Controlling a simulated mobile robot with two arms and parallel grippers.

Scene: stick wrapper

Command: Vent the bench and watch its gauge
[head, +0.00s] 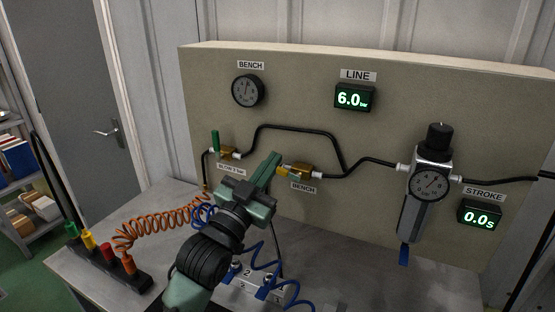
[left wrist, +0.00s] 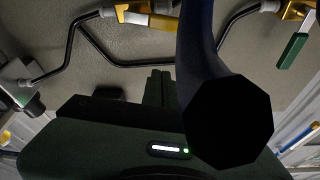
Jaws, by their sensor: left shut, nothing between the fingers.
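The BENCH gauge (head: 248,90) is a round dark dial at the upper left of the panel; its needle seems to point roughly up, but the value is too small to read. The brass BENCH valve (head: 300,170) sits on the black pipe, its yellow handle appearing to lie along the pipe. It also shows upside down at the top of the left wrist view (left wrist: 135,10). My left gripper (head: 272,166) is shut and empty, its fingertips just left of this valve in the head view; contact cannot be told. In the left wrist view the fingers (left wrist: 159,84) are together. My right gripper is not in view.
A second brass valve (head: 226,153) has an upright green handle (head: 215,142). The LINE display (head: 355,98) reads 6.0 bar; the STROKE display (head: 480,216) reads 0.0 s. A regulator (head: 430,183) stands at right. Orange coiled hose (head: 160,228) and blue hoses crowd the bench.

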